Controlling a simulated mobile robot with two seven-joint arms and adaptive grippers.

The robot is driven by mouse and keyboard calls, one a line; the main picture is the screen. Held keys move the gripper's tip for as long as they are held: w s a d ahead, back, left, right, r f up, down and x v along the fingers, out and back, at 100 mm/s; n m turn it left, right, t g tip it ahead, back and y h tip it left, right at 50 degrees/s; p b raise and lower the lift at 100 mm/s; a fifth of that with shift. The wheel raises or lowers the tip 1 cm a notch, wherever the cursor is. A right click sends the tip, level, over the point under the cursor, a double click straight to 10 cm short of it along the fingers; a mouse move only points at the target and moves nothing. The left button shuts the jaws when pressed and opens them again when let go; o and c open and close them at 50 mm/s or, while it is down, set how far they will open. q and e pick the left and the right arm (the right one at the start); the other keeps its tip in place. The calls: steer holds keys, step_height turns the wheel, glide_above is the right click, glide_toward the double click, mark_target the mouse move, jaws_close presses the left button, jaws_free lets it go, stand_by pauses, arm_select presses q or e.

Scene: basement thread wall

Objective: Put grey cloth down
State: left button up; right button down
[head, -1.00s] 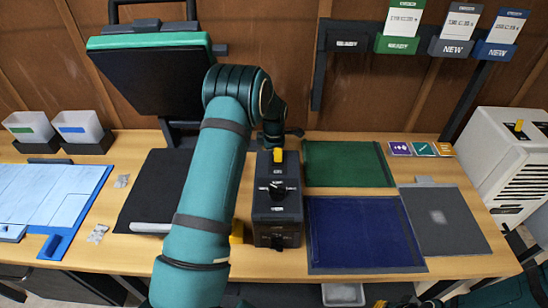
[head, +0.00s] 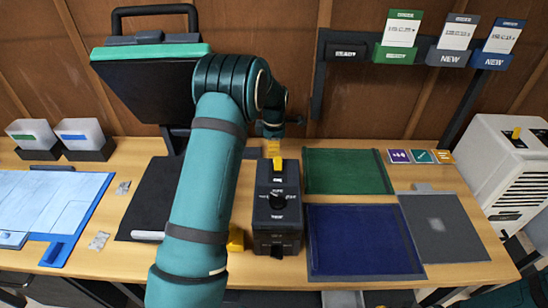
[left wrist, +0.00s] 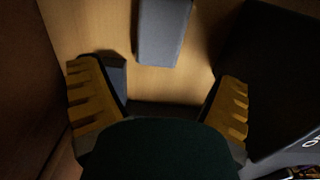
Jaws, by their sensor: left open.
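The grey cloth (head: 445,228) lies flat on the right part of the table, with a pale square in its middle. It is right of the dark blue cloth (head: 362,240) and the green cloth (head: 346,171). My left gripper (head: 272,150) is at the back of the table, just behind the black box with a knob (head: 277,212), well left of the grey cloth. In the left wrist view its yellow fingers (left wrist: 160,98) are apart with nothing between them. A grey block (left wrist: 163,28) lies beyond the fingertips. My right gripper is out of sight.
A white vented machine (head: 500,165) stands at the right end. Small coloured cards (head: 420,156) lie behind the grey cloth. A black screen with a green top (head: 150,85) is at the back left. A blue board (head: 55,210) lies at the left.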

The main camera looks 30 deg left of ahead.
arm_select(q)
steer(key=shift+r, duration=2.1)
